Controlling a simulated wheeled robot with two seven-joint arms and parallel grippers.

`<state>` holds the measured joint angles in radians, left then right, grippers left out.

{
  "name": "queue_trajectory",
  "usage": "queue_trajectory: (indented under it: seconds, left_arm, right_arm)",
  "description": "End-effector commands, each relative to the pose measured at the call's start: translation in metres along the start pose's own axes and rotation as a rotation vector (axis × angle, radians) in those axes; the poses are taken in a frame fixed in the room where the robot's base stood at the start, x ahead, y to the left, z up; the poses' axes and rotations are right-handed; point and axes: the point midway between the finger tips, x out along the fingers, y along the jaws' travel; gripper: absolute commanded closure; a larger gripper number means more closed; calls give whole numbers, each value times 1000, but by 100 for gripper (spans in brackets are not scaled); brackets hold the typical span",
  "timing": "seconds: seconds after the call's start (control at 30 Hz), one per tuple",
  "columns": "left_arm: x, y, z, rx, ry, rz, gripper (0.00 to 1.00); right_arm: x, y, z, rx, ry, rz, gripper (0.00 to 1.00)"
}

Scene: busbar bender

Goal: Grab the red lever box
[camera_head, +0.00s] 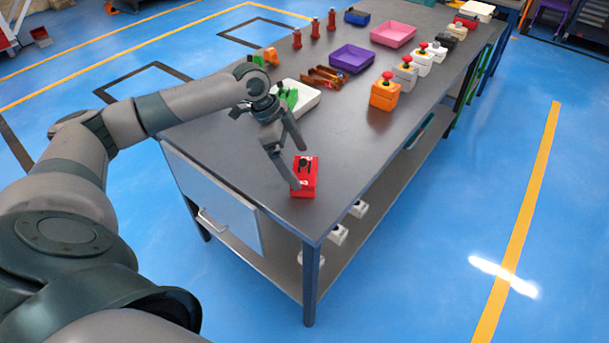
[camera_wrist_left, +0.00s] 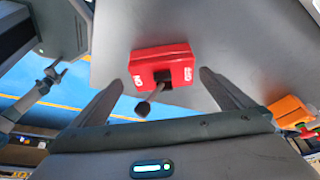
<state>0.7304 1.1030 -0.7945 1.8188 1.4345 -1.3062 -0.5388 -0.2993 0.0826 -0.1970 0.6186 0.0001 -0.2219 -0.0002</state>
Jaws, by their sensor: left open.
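The red lever box (camera_head: 305,180) stands near the front corner of the dark tabletop, with a black lever on its top. In the left wrist view the red lever box (camera_wrist_left: 162,64) lies ahead of and between the spread fingers, with its dark lever pointing back toward the gripper. My left gripper (camera_head: 294,160) is open and its fingers are close to the box; I cannot tell whether one touches it. In the wrist view the gripper (camera_wrist_left: 168,88) holds nothing.
An orange button box (camera_head: 384,94) stands further along the right table edge, with several similar boxes behind it. A white tray (camera_head: 306,98) with green items, a purple tray (camera_head: 352,59) and a pink tray (camera_head: 393,34) lie further back. The tabletop right of the gripper is clear.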

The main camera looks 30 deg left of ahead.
Motion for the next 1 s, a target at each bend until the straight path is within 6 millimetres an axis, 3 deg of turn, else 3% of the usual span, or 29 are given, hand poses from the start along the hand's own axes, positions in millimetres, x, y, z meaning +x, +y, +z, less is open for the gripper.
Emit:
queue_trajectory:
  seconds: [0.17, 0.6, 1.0]
  left_arm:
    - [4, 0, -1, -1, 0, 2, 0]
    - [50, -4, -2, 1, 0, 1, 0]
    - [52, -5, -1, 0, -1, 0, 0]
  right_arm:
    - [-4, -1, -2, -2, 3, -1, 27]
    - [-23, -5, -4, -2, 5, -6, 27]
    - [-22, -6, -4, -1, 5, -6, 27]
